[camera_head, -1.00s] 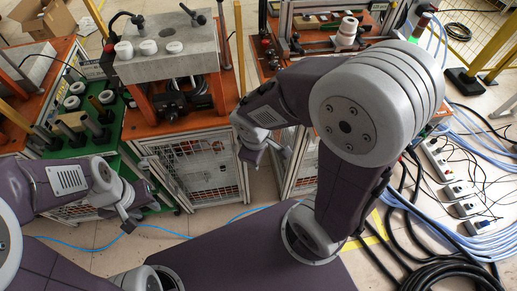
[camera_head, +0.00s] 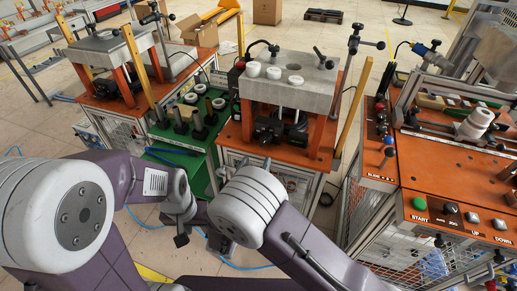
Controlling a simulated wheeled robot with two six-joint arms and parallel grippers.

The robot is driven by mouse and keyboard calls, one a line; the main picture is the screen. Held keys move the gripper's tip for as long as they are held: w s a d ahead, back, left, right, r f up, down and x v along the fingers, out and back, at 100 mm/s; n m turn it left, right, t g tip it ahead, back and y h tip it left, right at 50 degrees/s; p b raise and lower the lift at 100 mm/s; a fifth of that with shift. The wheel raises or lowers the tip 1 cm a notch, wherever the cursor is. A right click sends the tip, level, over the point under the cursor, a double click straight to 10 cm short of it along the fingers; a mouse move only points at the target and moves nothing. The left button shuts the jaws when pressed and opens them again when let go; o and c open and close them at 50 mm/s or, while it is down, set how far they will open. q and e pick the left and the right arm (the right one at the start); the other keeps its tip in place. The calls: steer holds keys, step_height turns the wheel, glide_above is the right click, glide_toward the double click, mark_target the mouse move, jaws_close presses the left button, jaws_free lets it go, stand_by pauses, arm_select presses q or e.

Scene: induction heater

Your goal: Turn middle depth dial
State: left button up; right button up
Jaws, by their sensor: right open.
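The middle machine has a grey block (camera_head: 322,88) on orange posts, with white round pieces (camera_head: 254,69) on top. A black fitting (camera_head: 270,130) sits beneath the block. I cannot single out the middle depth dial among these parts. My left gripper (camera_head: 183,235) hangs low in front of the green table, small and dark; its jaw opening is unclear. Neither gripper touches a machine.
A green table (camera_head: 165,148) with posts and white rings stands left of the middle machine. Another orange machine (camera_head: 108,105) is behind it. At right, an orange panel (camera_head: 440,165) carries labelled buttons and a white cylinder. Floor shows between the machines.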

mark_target(264, 144)
steer(key=x, duration=0.9)
steer(key=shift+w, duration=0.2)
steer(key=shift+f, duration=0.1)
jaws_close()
